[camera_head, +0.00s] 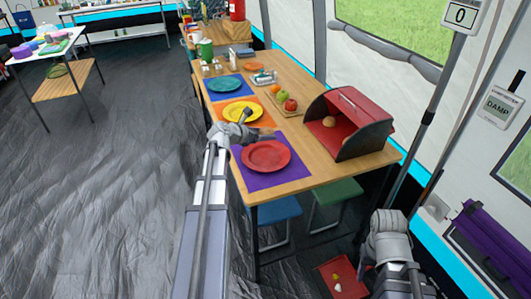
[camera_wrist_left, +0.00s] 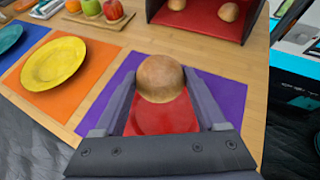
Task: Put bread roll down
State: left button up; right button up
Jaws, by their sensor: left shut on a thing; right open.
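My left gripper (camera_wrist_left: 160,85) is shut on a bread roll (camera_wrist_left: 159,77), which sits between the fingers in the left wrist view. Behind the roll in that view is a red plate (camera_wrist_left: 162,120) on a purple mat (camera_wrist_left: 232,97). In the head view my left gripper (camera_head: 254,130) is by the far left side of the red plate (camera_head: 266,156). The held roll is hard to make out there, and I cannot tell its height above the plate. My right gripper (camera_head: 388,228) is at the lower right, away from the table; its fingers are not clear.
A red bread box (camera_head: 352,122) stands open at the table's right, with rolls (camera_wrist_left: 229,11) inside. A yellow plate (camera_head: 242,112), a teal plate (camera_head: 225,84) and a fruit board (camera_head: 284,104) are further back. Stools (camera_head: 336,192) stand under the table.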

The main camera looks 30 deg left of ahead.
aim_at(263, 159)
pick_arm(q)
jog(key=shift+f+b, duration=5)
jog(key=shift+f, duration=0.25)
jog(key=o, duration=1.2)
jog(key=shift+r, duration=0.1)
jog(key=shift+o, duration=0.2)
jog(key=shift+r, duration=0.3)
jog(key=p+v, duration=0.5)
jog(key=v, duration=0.5)
jog(key=shift+s+a, duration=0.1)
jog(key=shift+s, duration=0.2)
jog(key=shift+s+a+r+p, duration=0.15)
jog(key=shift+s+r+p, duration=0.2)
jog(key=shift+s, duration=0.2)
jog(key=shift+f, duration=0.1)
